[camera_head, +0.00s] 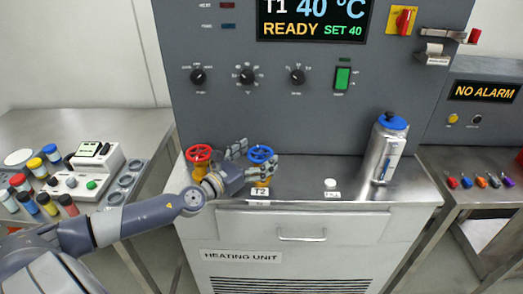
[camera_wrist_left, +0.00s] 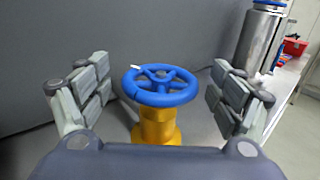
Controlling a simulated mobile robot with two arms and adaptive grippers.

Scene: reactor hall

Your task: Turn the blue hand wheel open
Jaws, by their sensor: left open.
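The blue hand wheel (camera_head: 261,154) sits on a yellow valve body on the bench top, behind the label T2. In the left wrist view the blue wheel (camera_wrist_left: 160,86) lies level on its yellow stem (camera_wrist_left: 157,127), with a small white mark at its upper left rim. My left gripper (camera_head: 247,160) is open, with its fingers on either side of the wheel. In the left wrist view the fingers of my left gripper (camera_wrist_left: 157,92) stand apart from the rim, with gaps on both sides. My right gripper does not show.
A red hand wheel (camera_head: 199,153) stands just left, close to my left wrist. A steel flask with a blue cap (camera_head: 384,150) and a small white knob (camera_head: 330,184) stand to the right. The grey heating unit panel (camera_head: 300,110) rises behind. Bench space between wheel and flask is mostly clear.

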